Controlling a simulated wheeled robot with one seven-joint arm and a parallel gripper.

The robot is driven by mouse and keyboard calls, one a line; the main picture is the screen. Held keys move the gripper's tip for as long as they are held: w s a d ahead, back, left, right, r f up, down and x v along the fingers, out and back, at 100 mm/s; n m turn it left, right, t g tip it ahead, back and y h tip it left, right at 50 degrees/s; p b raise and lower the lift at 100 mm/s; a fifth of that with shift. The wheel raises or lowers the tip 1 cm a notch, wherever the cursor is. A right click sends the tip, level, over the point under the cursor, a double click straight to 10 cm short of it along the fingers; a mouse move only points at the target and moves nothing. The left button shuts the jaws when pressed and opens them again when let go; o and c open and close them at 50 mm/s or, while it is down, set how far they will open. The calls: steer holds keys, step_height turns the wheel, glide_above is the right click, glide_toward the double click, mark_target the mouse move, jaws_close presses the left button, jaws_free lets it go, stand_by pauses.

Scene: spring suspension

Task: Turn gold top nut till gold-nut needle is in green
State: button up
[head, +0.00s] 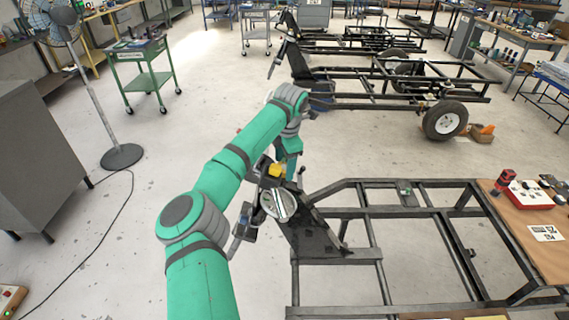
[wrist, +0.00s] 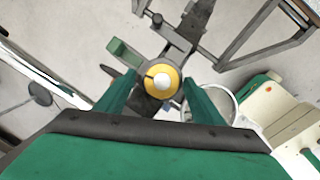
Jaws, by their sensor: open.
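The gold top nut (wrist: 160,93) shows in the wrist view as a yellow-gold ring with a pale centre and a dark mark on its left side. A yellow part (head: 277,170), probably the same nut, shows in the head view atop the dark suspension post. My gripper (wrist: 158,88) is open, its two green fingers on either side of the nut. I cannot tell whether they touch it. A round, pale dial-like disc (head: 279,204) stands just below the yellow part in the head view. I cannot make out the gold-nut needle or a green zone.
A black frame (head: 365,212) extends right from the post. A wooden bench (head: 540,250) with a red tool stands at the right. A grey cabinet (head: 40,155), a fan and a green cart (head: 145,80) stand left. Open floor lies between them.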

steer(key=shift+s+d, duration=0.1)
steer(key=shift+d, duration=0.25)
steer(key=c, duration=0.9)
steer(key=shift+c, duration=0.7)
steer(key=shift+s+a, duration=0.1)
steer(key=shift+a, duration=0.25)
steer(key=shift+a+n, duration=0.1)
steer(key=shift+n, duration=0.3)
steer(key=n, duration=0.2)
steer(key=n+t+y, duration=0.1)
steer(key=shift+s+f+n, duration=0.1)
steer(key=shift+s+n, duration=0.1)
steer(key=shift+n, duration=0.2)
steer(key=n, duration=0.2)
steer(key=n+t+y, duration=0.1)
steer(key=n, duration=0.1)
steer(key=shift+d, duration=0.35)
steer(key=n+y, duration=0.2)
steer(key=n, duration=0.3)
steer(key=shift+d, duration=0.15)
steer(key=shift+t, duration=0.3)
